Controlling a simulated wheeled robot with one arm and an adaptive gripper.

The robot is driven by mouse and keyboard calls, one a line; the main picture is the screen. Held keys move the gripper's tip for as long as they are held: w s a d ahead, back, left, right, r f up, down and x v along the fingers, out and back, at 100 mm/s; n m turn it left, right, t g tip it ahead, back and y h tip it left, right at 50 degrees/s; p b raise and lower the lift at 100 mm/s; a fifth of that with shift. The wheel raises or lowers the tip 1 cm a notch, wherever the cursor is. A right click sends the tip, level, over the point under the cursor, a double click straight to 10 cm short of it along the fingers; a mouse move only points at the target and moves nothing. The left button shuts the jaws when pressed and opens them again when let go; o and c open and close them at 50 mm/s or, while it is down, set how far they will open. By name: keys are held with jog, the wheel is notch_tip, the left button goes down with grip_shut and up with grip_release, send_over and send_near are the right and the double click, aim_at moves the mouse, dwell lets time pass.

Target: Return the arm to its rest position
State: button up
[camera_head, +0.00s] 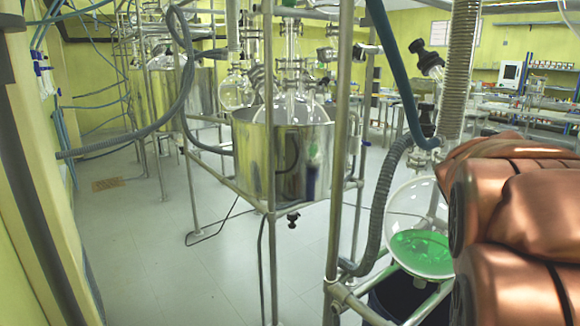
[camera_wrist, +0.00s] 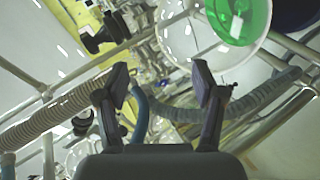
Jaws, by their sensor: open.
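In the head view, my copper-coloured arm (camera_head: 520,200) fills the lower right, close to the camera. My gripper is outside the head view. In the wrist view, my gripper (camera_wrist: 163,85) shows with its two dark fingers spread wide apart and nothing between them. Beyond the fingers are a blue hose and a grey ribbed hose (camera_wrist: 245,103). A round glass flask with green liquid (camera_wrist: 240,18) is at the top right of the wrist view, apart from the fingers. The same flask (camera_head: 422,240) stands left of my arm in the head view.
A metal frame with upright posts (camera_head: 340,150) stands close in front, left of my arm. A steel vessel (camera_head: 285,155) hangs in the frame. A ribbed hose (camera_head: 385,195) runs beside the flask. Benches stand along the back. The floor (camera_head: 140,250) at left is mostly clear.

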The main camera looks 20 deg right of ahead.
jog(key=s+a+f+m+g+y, duration=0.2)
jog(key=s+a+f+y, duration=0.15)
jog(key=a+f, duration=0.8)
jog(key=s+a+f+m+g+y, duration=0.1)
jog(key=s+a+f+g+y, duration=0.1)
jog(key=s+a+f, duration=0.5)
jog(key=s+a+f+g+y, duration=0.25)
jog(key=s+a, duration=0.35)
jog(key=a, duration=0.3)
jog(key=s+a+f+m+g+y, duration=0.1)
jog(key=s+a+f+g+y, duration=0.2)
jog(key=s+a+f, duration=0.4)
notch_tip(320, 180, down, 9)
jog(key=a+g+b, duration=0.1)
jog(key=a+b, duration=0.1)
jog(key=b, duration=0.9)
notch_tip(320, 180, up, 19)
jog(key=t+p, duration=0.1)
jog(key=p, duration=1.7)
jog(key=shift+d+p, duration=0.2)
jog(key=shift+p, duration=0.15)
jog(key=shift+w, duration=0.1)
jog(key=shift+c, duration=0.4)
